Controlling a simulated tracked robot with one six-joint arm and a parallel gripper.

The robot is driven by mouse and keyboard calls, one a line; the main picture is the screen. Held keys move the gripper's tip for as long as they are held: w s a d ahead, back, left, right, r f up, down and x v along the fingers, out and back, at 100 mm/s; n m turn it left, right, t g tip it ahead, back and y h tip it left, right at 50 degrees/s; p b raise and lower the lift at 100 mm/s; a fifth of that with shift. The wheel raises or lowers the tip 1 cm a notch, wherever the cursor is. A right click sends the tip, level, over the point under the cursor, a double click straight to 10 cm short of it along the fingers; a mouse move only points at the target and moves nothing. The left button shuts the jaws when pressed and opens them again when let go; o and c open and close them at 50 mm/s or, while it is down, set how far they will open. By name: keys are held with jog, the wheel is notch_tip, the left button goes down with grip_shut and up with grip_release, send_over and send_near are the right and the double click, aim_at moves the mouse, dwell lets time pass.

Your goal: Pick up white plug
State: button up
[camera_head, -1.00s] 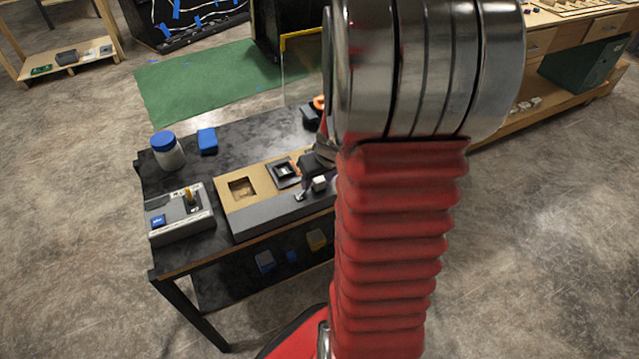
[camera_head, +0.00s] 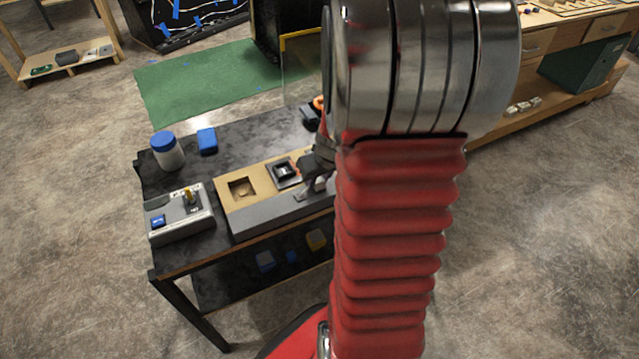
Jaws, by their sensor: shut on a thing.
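My gripper (camera_head: 312,182) is at the right part of the console (camera_head: 265,213) on the black table, partly hidden behind my own arm. It is shut on the white plug (camera_head: 319,185), of which only a small pale patch shows between the dark fingers. The plug is at the console's grey front strip; whether it touches the console or is lifted clear, I cannot tell.
The console has a square opening (camera_head: 242,188) and a black framed socket (camera_head: 285,171). A grey switch box (camera_head: 180,215) stands left. A blue-lidded jar (camera_head: 167,151) and a blue block (camera_head: 207,141) stand behind. My arm hides the table's right side.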

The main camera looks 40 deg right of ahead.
jog(key=c, duration=0.4)
jog(key=shift+c, duration=0.2)
notch_tip(320, 180, up, 10)
jog(key=shift+r, duration=0.1)
dwell(0.3)
jog(key=shift+a, duration=0.1)
dwell(0.4)
